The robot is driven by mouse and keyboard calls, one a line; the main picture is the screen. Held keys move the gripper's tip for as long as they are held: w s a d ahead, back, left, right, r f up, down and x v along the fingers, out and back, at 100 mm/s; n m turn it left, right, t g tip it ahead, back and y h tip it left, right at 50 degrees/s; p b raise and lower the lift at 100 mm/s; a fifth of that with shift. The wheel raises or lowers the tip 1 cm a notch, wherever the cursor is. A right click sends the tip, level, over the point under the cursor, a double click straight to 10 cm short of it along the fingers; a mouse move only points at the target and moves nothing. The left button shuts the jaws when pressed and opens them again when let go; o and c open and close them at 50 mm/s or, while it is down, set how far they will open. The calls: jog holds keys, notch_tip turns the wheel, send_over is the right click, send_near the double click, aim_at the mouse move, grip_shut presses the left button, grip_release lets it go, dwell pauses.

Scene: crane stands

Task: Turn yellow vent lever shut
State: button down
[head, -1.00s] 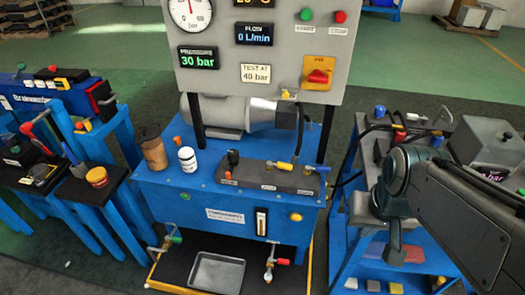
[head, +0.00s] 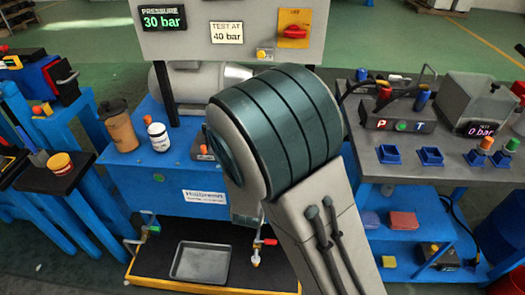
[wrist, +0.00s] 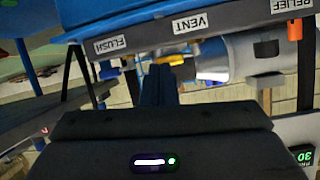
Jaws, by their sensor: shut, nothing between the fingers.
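In the wrist view, which is upside down, the yellow vent lever (wrist: 170,60) shows near the VENT label (wrist: 190,23), partly behind my fingertips. My gripper (wrist: 158,74) is shut and empty, its fingers together close to the lever. I cannot tell whether they touch it. The blue lever (wrist: 108,70) by the FLUSH label is to the left, and the RELIEF knob (wrist: 292,30) is to the right. In the head view, my arm hides the vent lever and my gripper.
The blue stand (head: 178,165) carries a brown canister (head: 119,127) and a white bottle (head: 158,137), left of my arm. A grey tray (head: 201,262) sits below. A bench (head: 395,175) with connectors stands at the right. The gauge panel (head: 180,40) rises behind.

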jog(key=w+t+b, duration=0.1)
jog(key=w, duration=0.3)
jog(key=w+t+h+b, duration=0.1)
jog(key=w, duration=0.3)
jog(key=w+n+t+b, duration=0.1)
jog(key=w+t, duration=0.1)
jog(key=w, duration=0.2)
jog(key=shift+f, duration=0.4)
jog(key=shift+w, duration=0.15)
